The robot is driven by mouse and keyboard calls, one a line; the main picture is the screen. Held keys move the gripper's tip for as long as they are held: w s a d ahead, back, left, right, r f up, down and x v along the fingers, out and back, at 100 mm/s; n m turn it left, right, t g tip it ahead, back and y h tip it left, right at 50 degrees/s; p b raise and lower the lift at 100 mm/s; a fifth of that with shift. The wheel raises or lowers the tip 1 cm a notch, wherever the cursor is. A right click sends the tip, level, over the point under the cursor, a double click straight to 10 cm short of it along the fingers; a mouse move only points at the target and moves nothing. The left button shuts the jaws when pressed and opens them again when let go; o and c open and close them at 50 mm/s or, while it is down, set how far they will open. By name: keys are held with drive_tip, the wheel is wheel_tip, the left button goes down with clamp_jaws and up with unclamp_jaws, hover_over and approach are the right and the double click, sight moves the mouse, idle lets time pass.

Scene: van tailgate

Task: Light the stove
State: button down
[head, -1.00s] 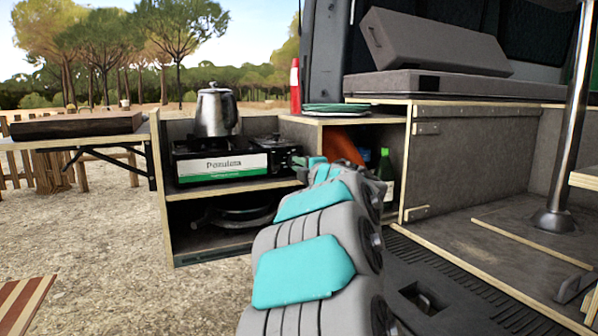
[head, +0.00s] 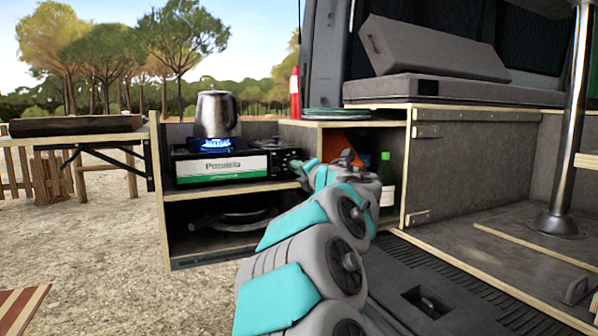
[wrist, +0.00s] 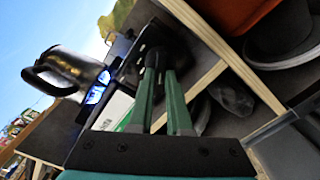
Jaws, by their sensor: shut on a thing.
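The stove (head: 220,164) is a black camping burner with a white and green front panel, standing on the upper shelf of the tailgate unit. A blue flame (head: 216,145) burns on it beneath a metal kettle (head: 216,115). In the wrist view the kettle (wrist: 70,68) appears tilted, with the blue flame (wrist: 97,90) beside its base. My gripper (wrist: 153,72) has its green fingers closed on the dark knob (wrist: 152,56) on the stove's right end. In the head view my arm hides most of the gripper and the knob.
Green plates (head: 336,113) and a red bottle (head: 295,92) stand on the unit's top. A green bottle (head: 386,178) and an orange item (head: 343,141) sit in the cubby beside my arm. Dark pans (head: 240,216) lie on the lower shelf.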

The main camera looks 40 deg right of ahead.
drive_tip(key=shift+f, duration=0.15)
drive_tip(key=c, duration=0.9)
unclamp_jaws()
drive_tip(key=shift+o, duration=0.2)
drive_tip(key=v, duration=0.7)
drive_tip(key=shift+s+p, duration=0.3)
drive_tip(key=shift+s, duration=0.1)
drive_tip(key=shift+a, duration=0.1)
